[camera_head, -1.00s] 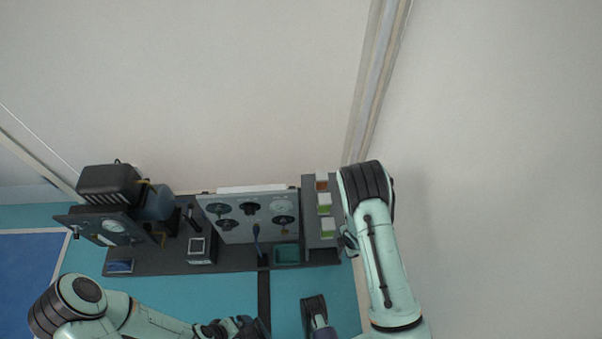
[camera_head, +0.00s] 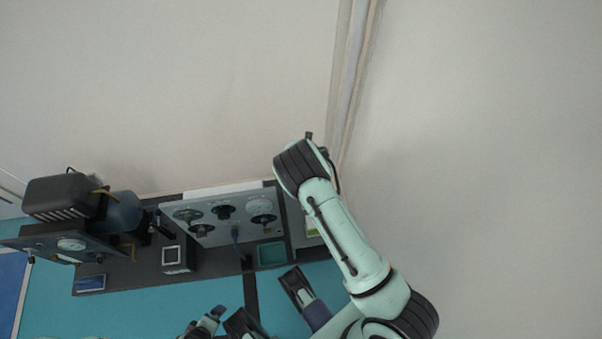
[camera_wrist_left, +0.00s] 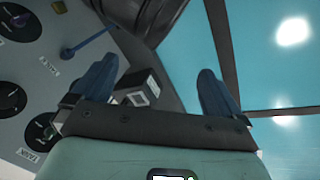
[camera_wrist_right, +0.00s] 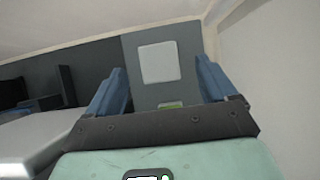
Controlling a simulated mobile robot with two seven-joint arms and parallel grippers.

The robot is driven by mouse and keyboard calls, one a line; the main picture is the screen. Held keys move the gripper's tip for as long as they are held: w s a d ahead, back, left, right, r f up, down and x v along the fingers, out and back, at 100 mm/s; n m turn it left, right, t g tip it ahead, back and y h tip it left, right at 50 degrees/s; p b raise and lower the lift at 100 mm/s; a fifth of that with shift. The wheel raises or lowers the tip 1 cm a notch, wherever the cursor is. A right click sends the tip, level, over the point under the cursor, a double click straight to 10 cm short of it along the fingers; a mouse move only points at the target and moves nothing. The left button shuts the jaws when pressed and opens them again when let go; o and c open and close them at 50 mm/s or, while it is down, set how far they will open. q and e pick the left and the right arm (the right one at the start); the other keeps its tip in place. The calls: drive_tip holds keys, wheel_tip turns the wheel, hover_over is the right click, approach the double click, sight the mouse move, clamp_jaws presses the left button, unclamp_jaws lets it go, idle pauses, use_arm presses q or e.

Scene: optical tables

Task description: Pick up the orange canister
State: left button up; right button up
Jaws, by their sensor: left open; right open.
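I cannot make out the orange canister in any current view; my right arm covers most of the shelf at the right end of the bench in the head view. My right gripper (camera_wrist_right: 160,66) is open and empty in the right wrist view. A white-topped block (camera_wrist_right: 160,56) and a small green label (camera_wrist_right: 170,104) show between its fingers, on a grey surface; I cannot tell whether they touch. My left gripper (camera_wrist_left: 156,70) is open and empty in the left wrist view, near the gauge panel. It shows only partly at the bottom of the head view.
A grey panel with dials (camera_head: 225,215) stands on a dark bench. A teal tray (camera_head: 272,254), a small black box (camera_head: 177,256) and a dark machine (camera_head: 65,197) are on it. The wall (camera_head: 170,80) is close behind. Blue floor (camera_head: 140,312) is open in front.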

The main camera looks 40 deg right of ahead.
drive_tip(key=shift+x, duration=1.25)
drive_tip(key=x, duration=0.1)
drive_tip(key=b+x, duration=0.2)
drive_tip(key=x, duration=0.1)
drive_tip(key=shift+s+a+f, duration=0.2)
drive_tip(key=shift+a+f, duration=0.05)
drive_tip(key=shift+f, duration=0.05)
drive_tip(key=shift+w+d+f+b, duration=0.1)
drive_tip(key=shift+w+f+b, duration=0.1)
drive_tip(key=shift+b, duration=0.15)
use_arm(q)
drive_tip(key=shift+g, duration=0.4)
drive_tip(key=f, duration=0.1)
drive_tip(key=s+a+f, duration=0.1)
drive_tip(key=f, duration=0.2)
drive_tip(key=shift+s+a+f, duration=0.2)
drive_tip(key=shift+s+f, duration=0.1)
drive_tip(key=shift+s, duration=0.1)
use_arm(e)
drive_tip(key=c, duration=1.2)
drive_tip(key=shift+r, duration=0.15)
